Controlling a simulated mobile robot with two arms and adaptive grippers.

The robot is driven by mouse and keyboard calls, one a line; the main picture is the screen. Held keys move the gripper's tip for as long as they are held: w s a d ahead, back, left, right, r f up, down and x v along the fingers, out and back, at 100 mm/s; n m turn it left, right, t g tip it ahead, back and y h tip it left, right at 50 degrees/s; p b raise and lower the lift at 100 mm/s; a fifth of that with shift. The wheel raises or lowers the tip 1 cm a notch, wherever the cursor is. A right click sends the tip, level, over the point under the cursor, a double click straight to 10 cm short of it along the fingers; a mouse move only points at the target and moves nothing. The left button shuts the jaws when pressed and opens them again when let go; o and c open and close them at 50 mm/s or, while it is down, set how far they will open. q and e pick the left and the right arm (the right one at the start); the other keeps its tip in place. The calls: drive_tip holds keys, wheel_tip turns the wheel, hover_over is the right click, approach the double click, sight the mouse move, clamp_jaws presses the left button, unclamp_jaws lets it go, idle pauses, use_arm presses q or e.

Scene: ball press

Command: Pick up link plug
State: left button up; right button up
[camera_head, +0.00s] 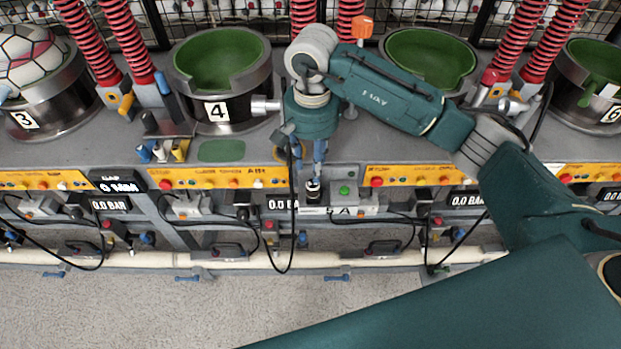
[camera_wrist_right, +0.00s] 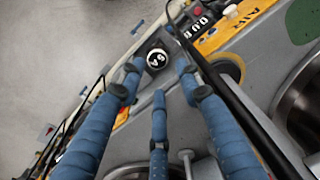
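My right gripper (camera_head: 318,165) points down at the front edge of the machine bench; it also shows in the right wrist view (camera_wrist_right: 158,75). Its three blue fingers are spread apart and look empty. A small dark round piece with a pale, marked top (camera_wrist_right: 157,58) lies just beyond the fingertips, roughly between them. In the head view it seems to be the dark upright piece (camera_head: 313,190) right below the fingers, and it is likely the link plug. I cannot tell whether the fingers touch it. My left gripper is in neither view.
Green-lined press bowls (camera_head: 218,62) stand along the bench, one marked 4. A yellow control strip (camera_head: 215,178) with buttons runs along its front. A black cable (camera_head: 291,215) hangs close beside my gripper. A pale pipe (camera_head: 215,258) runs below, above open floor.

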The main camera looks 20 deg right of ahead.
sight(313, 184)
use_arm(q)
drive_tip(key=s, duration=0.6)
use_arm(e)
drive_tip(key=f, duration=0.3)
drive_tip(key=shift+s+p, duration=0.3)
drive_tip(key=shift+p, duration=0.1)
drive_tip(key=shift+w+f, duration=0.1)
drive_tip(key=shift+f, duration=0.15)
wheel_tip(313, 184, down, 4)
drive_tip(key=p, duration=0.3)
drive_tip(key=shift+r, duration=0.2)
drive_tip(key=shift+f, duration=0.55)
drive_tip(key=c, duration=0.4)
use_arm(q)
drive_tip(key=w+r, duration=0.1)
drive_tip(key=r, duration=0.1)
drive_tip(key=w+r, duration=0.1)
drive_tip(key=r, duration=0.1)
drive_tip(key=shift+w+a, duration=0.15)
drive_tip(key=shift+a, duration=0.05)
use_arm(e)
clamp_jaws()
